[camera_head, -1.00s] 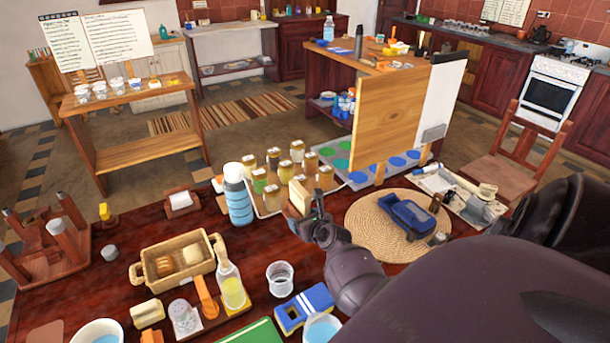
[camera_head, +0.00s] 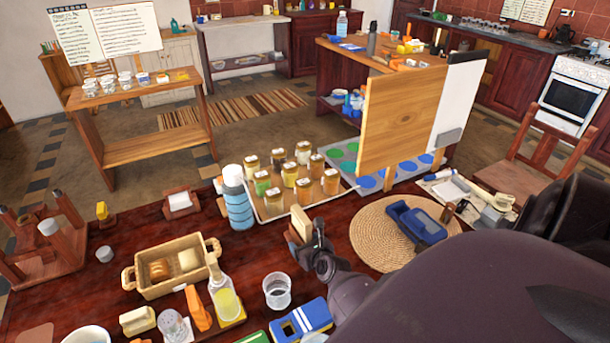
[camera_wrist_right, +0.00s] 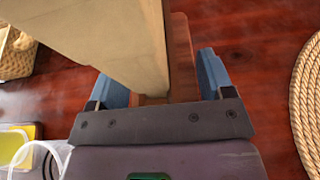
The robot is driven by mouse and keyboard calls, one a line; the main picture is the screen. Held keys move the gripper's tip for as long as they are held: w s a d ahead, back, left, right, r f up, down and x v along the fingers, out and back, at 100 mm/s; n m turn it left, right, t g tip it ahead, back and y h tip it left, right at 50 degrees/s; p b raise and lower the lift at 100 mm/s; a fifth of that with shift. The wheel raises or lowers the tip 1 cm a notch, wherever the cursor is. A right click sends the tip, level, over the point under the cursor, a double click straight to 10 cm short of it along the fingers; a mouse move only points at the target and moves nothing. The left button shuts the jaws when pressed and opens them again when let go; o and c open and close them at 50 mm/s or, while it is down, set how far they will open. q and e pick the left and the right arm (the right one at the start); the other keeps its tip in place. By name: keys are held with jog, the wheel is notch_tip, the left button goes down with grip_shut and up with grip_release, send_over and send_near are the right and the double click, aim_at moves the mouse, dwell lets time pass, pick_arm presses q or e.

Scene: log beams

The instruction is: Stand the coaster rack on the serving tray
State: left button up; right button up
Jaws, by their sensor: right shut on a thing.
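My right gripper (camera_head: 312,245) is shut on the coaster rack (camera_head: 299,226), a cream block in a brown wooden holder. The rack is held roughly upright over the dark red table, just in front of the jar tray. In the right wrist view the cream block (camera_wrist_right: 115,40) fills the space ahead of the fingers, with red-brown wood (camera_wrist_right: 182,60) between them; its lower end is hidden. The likely serving tray (camera_head: 270,211) has a pale rim and holds several lidded jars. My left gripper is out of view.
A blue bottle (camera_head: 238,198) stands at the tray's left. A round woven mat (camera_head: 372,240) with a blue object (camera_head: 418,224) lies right of the gripper. A basket (camera_head: 150,287), clear cup (camera_head: 277,290) and oil bottle (camera_head: 225,298) stand in front. A wooden panel (camera_head: 400,125) rises behind.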

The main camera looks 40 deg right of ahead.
jog(key=shift+a, duration=0.1)
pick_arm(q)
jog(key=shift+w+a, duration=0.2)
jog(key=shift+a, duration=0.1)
pick_arm(e)
jog(key=shift+f, duration=0.1)
pick_arm(q)
jog(key=shift+b, duration=0.4)
pick_arm(e)
jog(key=shift+f, duration=0.3)
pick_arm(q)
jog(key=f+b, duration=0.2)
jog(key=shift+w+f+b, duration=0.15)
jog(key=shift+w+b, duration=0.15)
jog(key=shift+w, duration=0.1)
pick_arm(e)
notch_tip(320, 180, down, 3)
jog(key=shift+r, duration=0.15)
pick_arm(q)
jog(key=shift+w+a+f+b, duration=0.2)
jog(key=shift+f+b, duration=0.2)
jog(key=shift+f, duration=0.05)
pick_arm(e)
jog(key=shift+f, duration=0.45)
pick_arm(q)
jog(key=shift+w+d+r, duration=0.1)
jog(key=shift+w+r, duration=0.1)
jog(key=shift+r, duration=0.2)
